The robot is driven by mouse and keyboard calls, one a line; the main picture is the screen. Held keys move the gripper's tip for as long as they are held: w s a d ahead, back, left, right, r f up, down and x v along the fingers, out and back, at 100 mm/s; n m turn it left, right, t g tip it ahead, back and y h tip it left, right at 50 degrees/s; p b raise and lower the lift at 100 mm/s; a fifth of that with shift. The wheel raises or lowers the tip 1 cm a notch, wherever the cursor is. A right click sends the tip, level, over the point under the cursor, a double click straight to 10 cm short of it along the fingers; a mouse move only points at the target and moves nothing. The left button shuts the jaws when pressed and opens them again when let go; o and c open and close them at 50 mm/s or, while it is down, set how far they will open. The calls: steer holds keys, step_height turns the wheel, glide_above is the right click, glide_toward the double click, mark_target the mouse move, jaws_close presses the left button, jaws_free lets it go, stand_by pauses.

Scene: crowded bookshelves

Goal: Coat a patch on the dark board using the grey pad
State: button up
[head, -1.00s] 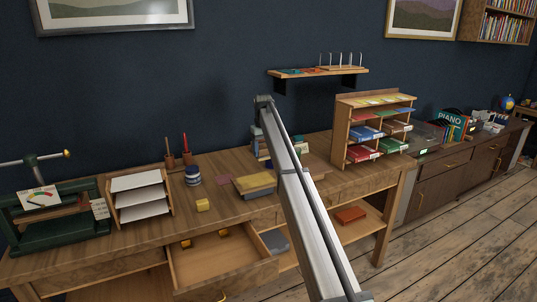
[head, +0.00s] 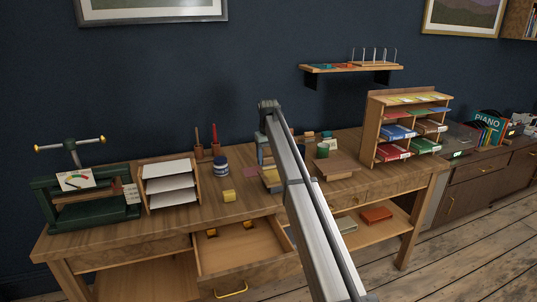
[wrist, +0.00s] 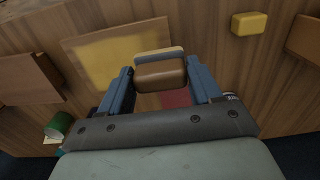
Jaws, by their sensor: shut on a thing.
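My gripper (wrist: 163,88) has blue fingers shut on a brown block with a thin grey edge, the grey pad (wrist: 160,70), in the wrist view. The pad is in front of a brown board (wrist: 77,49) with a large yellow area on it; whether they touch I cannot tell. A second, plain brown board (wrist: 28,80) lies at the left there, and on the workbench in the head view (head: 338,167). I cannot tell which is the dark board. In the head view my arm hides most of the gripper and much of the yellow-covered board (head: 270,176).
A yellow block (head: 229,196), a blue-and-white jar (head: 221,165) and a green can (head: 322,150) stand on the workbench. A tray rack (head: 170,184) and green press (head: 85,200) stand left, a pigeonhole shelf (head: 385,130) right. A drawer (head: 245,247) hangs open in front.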

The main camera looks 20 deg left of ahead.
mark_target(268, 164)
step_height(268, 164, down, 6)
steer(key=shift+r, duration=0.1)
steer(key=shift+w+d+f, duration=0.2)
steer(key=shift+w+d, duration=1.15)
steer(key=shift+s+a, duration=1.1)
steer(key=shift+s, duration=0.05)
steer(key=shift+s+a+r, duration=0.1)
steer(key=shift+a+r, duration=0.05)
steer(key=shift+r, duration=0.45)
steer(key=shift+s+a+r, duration=0.1)
steer(key=shift+r, duration=3.35)
